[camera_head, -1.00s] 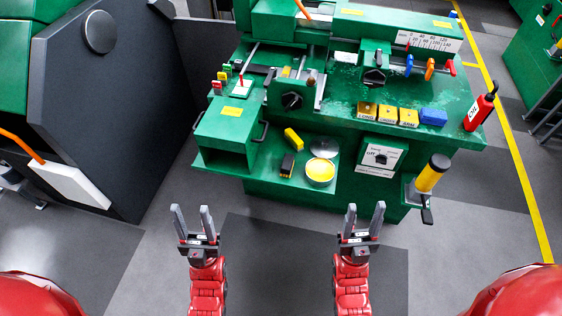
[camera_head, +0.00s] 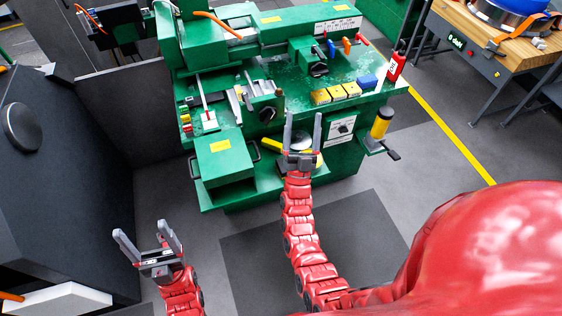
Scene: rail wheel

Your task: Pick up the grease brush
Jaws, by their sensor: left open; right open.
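I cannot make out a grease brush for certain. A yellow cylinder with a black top (camera_head: 381,123) stands in a holder on the right side of the green machine (camera_head: 225,158). A yellow block (camera_head: 271,145) lies on the machine's low front shelf. My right gripper (camera_head: 303,118) is open and appears in front of that shelf, hiding much of it, including most of the round tin there. I see nothing between its fingers. My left gripper (camera_head: 140,232) is open and empty over the floor, lower left, away from the machine.
A dark panel (camera_head: 60,180) stands at the left. The machine top carries several small blocks (camera_head: 336,94) and a red bottle (camera_head: 396,66). A wooden workbench (camera_head: 480,40) is at the upper right. The floor in front of the machine is clear.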

